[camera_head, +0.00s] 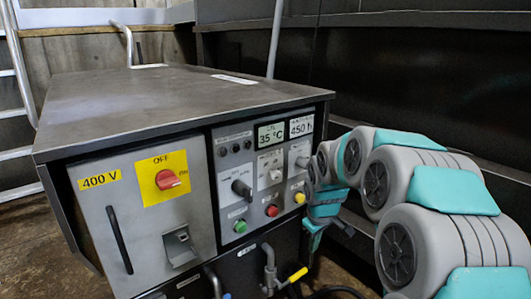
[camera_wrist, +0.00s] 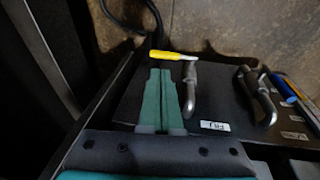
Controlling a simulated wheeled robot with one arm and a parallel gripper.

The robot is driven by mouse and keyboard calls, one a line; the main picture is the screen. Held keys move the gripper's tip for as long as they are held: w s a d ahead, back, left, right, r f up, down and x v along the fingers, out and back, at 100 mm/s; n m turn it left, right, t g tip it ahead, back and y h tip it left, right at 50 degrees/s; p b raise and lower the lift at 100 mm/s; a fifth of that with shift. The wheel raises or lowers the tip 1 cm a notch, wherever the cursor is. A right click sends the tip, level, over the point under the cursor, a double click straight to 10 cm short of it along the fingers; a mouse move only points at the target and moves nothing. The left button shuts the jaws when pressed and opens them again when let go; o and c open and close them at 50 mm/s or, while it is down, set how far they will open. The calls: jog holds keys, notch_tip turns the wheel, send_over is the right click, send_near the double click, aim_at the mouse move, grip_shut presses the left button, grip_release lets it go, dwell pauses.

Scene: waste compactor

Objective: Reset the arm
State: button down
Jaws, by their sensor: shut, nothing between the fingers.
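My arm (camera_head: 400,190), grey with teal covers, is bent at the right of the head view, beside the control cabinet. My gripper (camera_head: 314,240) points down near the cabinet's right front edge. In the wrist view my gripper (camera_wrist: 160,72) shows two green fingers side by side, pressed together with nothing between them. The yellow-handled valve (camera_wrist: 175,56) lies just beyond the fingertips in that view; whether they touch it I cannot tell.
The cabinet (camera_head: 150,95) has a red rotary switch (camera_head: 167,180), buttons and displays on its front. The yellow handle (camera_head: 298,274) sticks out low at its right. A dark wall (camera_head: 430,80) stands behind my arm. Brown floor (camera_wrist: 240,30) is clear beyond the cabinet.

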jog(key=s+r+m+g+p, duration=0.2)
jog(key=s+r+m, duration=0.1)
jog(key=s, duration=1.6)
jog(key=s+a+r+m+g+p, duration=0.1)
jog(key=s+r, duration=0.5)
jog(key=s, duration=1.4)
jog(key=m+g+p, duration=0.1)
jog(key=m+p, duration=0.1)
jog(key=shift+s+r+m+p, duration=0.15)
jog(key=shift+r+m+p, duration=0.15)
jog(key=shift+m, duration=0.1)
